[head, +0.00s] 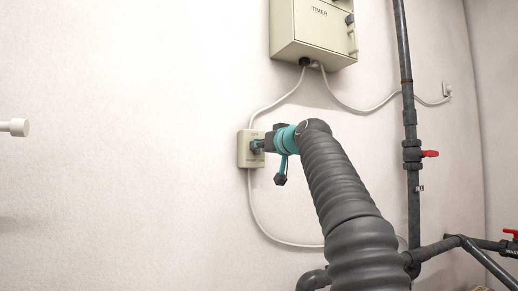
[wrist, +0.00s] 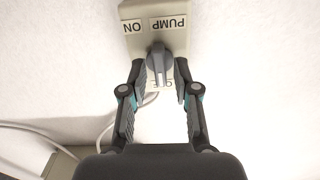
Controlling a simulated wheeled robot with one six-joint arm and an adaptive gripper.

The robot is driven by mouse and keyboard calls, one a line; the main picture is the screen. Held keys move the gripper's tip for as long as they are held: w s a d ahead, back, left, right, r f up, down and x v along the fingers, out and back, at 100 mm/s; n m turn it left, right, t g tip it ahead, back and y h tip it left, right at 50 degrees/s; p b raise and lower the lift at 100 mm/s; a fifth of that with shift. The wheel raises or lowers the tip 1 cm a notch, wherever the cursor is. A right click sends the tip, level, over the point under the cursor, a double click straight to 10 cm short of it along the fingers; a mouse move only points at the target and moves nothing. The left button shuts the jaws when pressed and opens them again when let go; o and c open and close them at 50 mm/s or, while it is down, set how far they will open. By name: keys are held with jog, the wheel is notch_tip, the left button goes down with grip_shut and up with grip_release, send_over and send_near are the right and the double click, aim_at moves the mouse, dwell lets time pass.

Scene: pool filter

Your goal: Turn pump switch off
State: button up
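The pump switch box (head: 244,157) is a small cream box on the wall, left of my arm in the head view. In the wrist view the box (wrist: 182,44) appears upside down, with PUMP and ON labels. Its grey rotary knob (wrist: 159,64) has its handle upright in that picture, partly covering a label that seems to read OFF. My gripper (wrist: 160,78) is open, with one finger on each side of the knob and visible gaps between. In the head view my gripper (head: 262,144) is at the front of the box, and the knob is hidden.
A cream timer cabinet (head: 313,27) hangs above, with cables running down to the switch box and right. Grey pipes with a red-handled valve (head: 429,154) stand right of my arm. A white peg (head: 15,127) sticks out at far left. The wall between is clear.

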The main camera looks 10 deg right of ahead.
jog(key=shift+b+v, duration=0.9)
jog(key=shift+v, duration=2)
jog(key=shift+s, duration=0.1)
jog(key=v, duration=1.1)
jog(key=shift+s+d, duration=0.2)
jog(key=shift+s, duration=0.15)
